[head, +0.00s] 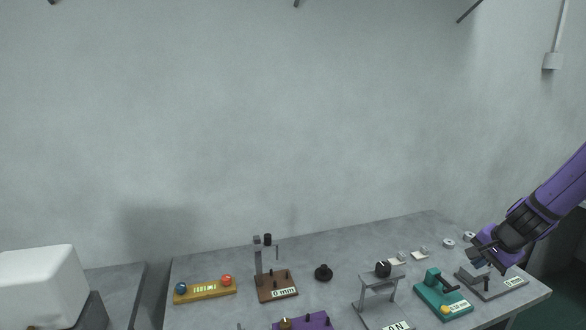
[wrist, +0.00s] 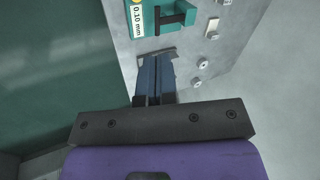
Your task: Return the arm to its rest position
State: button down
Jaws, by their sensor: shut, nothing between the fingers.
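My purple arm (head: 555,195) reaches in from the right edge in the head view. My gripper (head: 484,263) points down and left over the right end of the grey table (head: 210,268). It looks shut and empty, close to a grey device (head: 497,285) with a white label; I cannot tell if they touch. In the wrist view my gripper's two blue fingers (wrist: 154,62) lie side by side. Their tips overlap a grey part, and the teal device (wrist: 165,17) marked 0.10 mm is just beyond them.
The teal device (head: 442,295) stands left of my gripper. Small round pieces (head: 448,243) lie behind it. A grey stand with a black knob (head: 383,268), a brown gauge (head: 276,287) and a yellow block (head: 205,291) are farther left. The wall is behind the table.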

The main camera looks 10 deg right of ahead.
jog(key=s+a+r+n+h, duration=0.15)
jog(key=a+r+n, duration=0.25)
jog(key=a+r, duration=0.4)
jog(key=s+a+r+n+y, duration=0.15)
jog(key=a+r+n, duration=0.25)
jog(key=a+r, duration=0.5)
jog(key=s+a+r+n, duration=0.3)
jog(key=s+a+r, duration=0.1)
jog(key=s, duration=0.4)
jog(key=s+a+r+n, duration=0.3)
jog(key=s+a+r, duration=0.1)
jog(key=s, duration=0.4)
jog(key=shift+r+h, duration=0.4)
jog(key=shift+r, duration=0.5)
